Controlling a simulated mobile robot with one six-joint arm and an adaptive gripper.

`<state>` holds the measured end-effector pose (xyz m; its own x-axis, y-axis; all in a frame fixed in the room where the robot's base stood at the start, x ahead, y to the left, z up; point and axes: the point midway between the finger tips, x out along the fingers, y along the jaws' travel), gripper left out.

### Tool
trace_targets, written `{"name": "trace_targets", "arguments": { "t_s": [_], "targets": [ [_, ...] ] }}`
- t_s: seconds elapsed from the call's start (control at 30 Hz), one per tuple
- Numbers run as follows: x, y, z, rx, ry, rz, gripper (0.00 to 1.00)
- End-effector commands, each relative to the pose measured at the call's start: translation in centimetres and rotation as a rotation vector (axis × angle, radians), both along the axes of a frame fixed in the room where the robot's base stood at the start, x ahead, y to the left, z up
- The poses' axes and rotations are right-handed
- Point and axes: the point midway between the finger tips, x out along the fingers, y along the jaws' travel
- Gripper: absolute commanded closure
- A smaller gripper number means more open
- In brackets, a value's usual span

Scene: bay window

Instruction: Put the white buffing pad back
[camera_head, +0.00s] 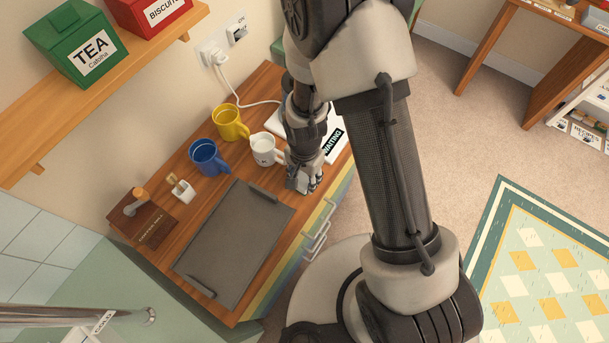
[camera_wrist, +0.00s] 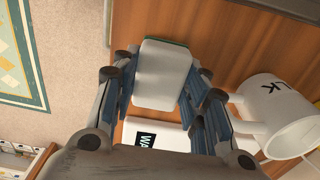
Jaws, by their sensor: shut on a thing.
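My gripper (camera_head: 303,182) points down over the wooden counter, just right of the white mug. In the wrist view its fingers (camera_wrist: 160,88) are shut on a white block-shaped pad with a thin green edge, which I take for the white buffing pad (camera_wrist: 162,72). In the head view the fingers hide most of the pad. I cannot tell whether it touches the counter. A white flat piece labelled "WAITING" (camera_head: 336,140) lies behind my gripper, partly hidden by my arm; its white surface also shows in the wrist view (camera_wrist: 172,134).
A white mug (camera_head: 264,149) stands close to my gripper, with yellow (camera_head: 230,122) and blue (camera_head: 207,157) mugs beyond. A grey tray (camera_head: 235,240) covers the counter's front. A wooden block (camera_head: 148,218) and a small white knobbed item (camera_head: 183,190) stand left. A shelf (camera_head: 110,85) overhangs.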

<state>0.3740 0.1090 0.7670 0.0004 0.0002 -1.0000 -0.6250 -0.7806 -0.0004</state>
Motion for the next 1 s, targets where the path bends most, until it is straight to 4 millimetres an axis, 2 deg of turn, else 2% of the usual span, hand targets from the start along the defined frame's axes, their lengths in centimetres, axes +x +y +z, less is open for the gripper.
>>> {"name": "trace_targets", "arguments": {
  "t_s": [0.67,0.7,1.0],
  "targets": [
    [-0.01,-0.01,-0.57,0.0,0.0,0.0,0.93],
    [0.0,0.0,-0.52,0.0,0.0,0.0,0.57],
    [-0.01,0.0,-0.5,0.0,0.0,0.0,0.37]
  ]
}}
